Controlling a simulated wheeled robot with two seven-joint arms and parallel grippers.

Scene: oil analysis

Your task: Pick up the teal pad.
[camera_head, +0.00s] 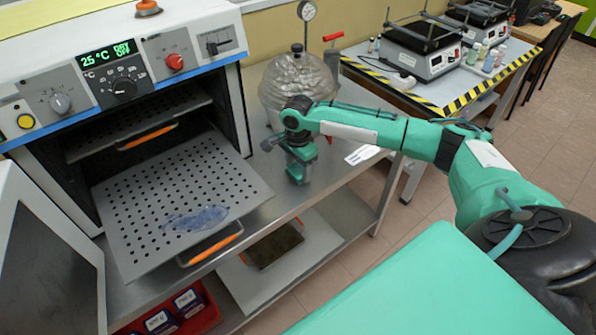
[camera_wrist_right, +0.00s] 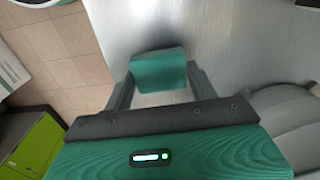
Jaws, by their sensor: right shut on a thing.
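The teal pad (camera_wrist_right: 158,70) shows in the right wrist view as a small block between the two grey fingers of my right gripper (camera_wrist_right: 160,88). The fingers are shut on its sides. In the head view my right gripper (camera_head: 297,172) points down over the steel bench, to the right of the oven. The pad is hard to tell from the teal hand there, and I cannot tell whether it touches the bench. My left gripper is not in view.
The oven's perforated shelf (camera_head: 165,195) is pulled out, with a bluish patch on it. The oven door (camera_head: 45,265) stands open at left. A clear domed vessel (camera_head: 297,78) stands behind my right gripper. A table with hotplates (camera_head: 422,60) is at the back right.

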